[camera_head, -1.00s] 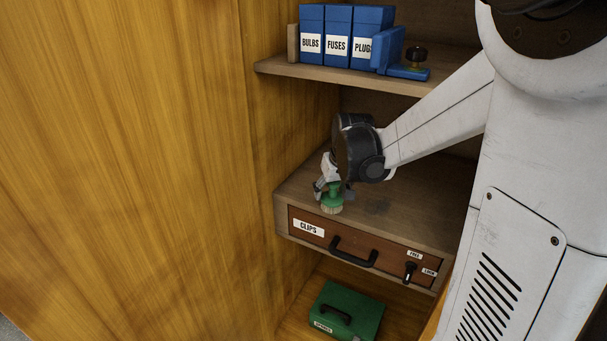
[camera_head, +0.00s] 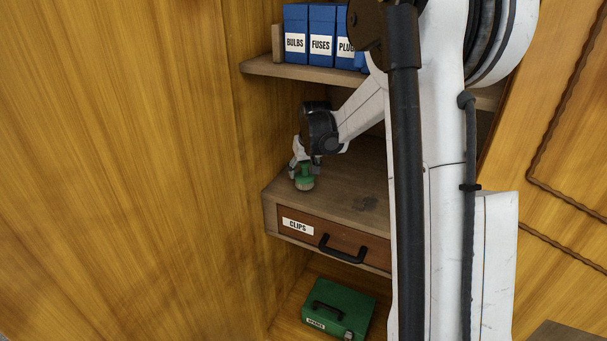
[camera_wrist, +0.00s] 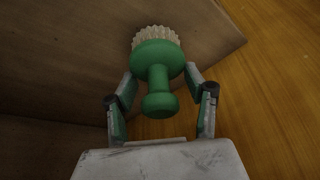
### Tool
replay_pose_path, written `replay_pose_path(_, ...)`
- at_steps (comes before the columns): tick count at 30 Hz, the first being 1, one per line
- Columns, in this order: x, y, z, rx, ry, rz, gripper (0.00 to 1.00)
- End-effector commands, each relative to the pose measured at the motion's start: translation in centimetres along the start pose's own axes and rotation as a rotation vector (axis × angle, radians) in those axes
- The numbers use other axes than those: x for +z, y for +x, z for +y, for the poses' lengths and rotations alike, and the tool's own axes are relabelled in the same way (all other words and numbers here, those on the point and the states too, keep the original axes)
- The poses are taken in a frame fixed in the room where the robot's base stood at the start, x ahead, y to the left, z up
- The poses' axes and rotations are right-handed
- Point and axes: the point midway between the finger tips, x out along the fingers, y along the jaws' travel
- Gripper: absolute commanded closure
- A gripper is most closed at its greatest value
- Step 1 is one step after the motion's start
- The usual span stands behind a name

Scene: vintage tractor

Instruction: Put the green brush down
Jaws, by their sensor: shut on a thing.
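The green brush (camera_head: 305,181) is at the left end of the wooden drawer unit's top (camera_head: 345,190). Its pale bristles point down, and I cannot tell whether they touch the wood. My gripper (camera_head: 303,170) is around the brush from above. In the wrist view, my gripper (camera_wrist: 160,92) has a finger on each side of the green brush (camera_wrist: 157,75), shut on it, with the knob handle toward the palm and the bristles at the far side.
The drawer labelled CLIPS (camera_head: 330,236) has a black handle. A shelf above (camera_head: 262,66) holds blue boxes (camera_head: 321,35) labelled BULBS and FUSES. A green case (camera_head: 338,310) lies below. A wooden wall (camera_head: 130,170) stands close on the left. The top right of the brush is clear.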

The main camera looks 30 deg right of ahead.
Motion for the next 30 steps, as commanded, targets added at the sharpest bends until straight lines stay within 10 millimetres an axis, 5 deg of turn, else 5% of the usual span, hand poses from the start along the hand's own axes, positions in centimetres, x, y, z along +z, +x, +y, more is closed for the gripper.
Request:
replay_pose_path(15,0.8,1.8,0.0,0.0,0.0,0.0,0.86)
replay_pose_path(16,0.8,1.8,0.0,0.0,0.0,0.0,0.5)
replay_pose_path(19,0.7,1.7,0.0,0.0,0.0,0.0,0.36)
replay_pose_path(30,0.6,1.4,0.0,0.0,0.0,0.0,0.33)
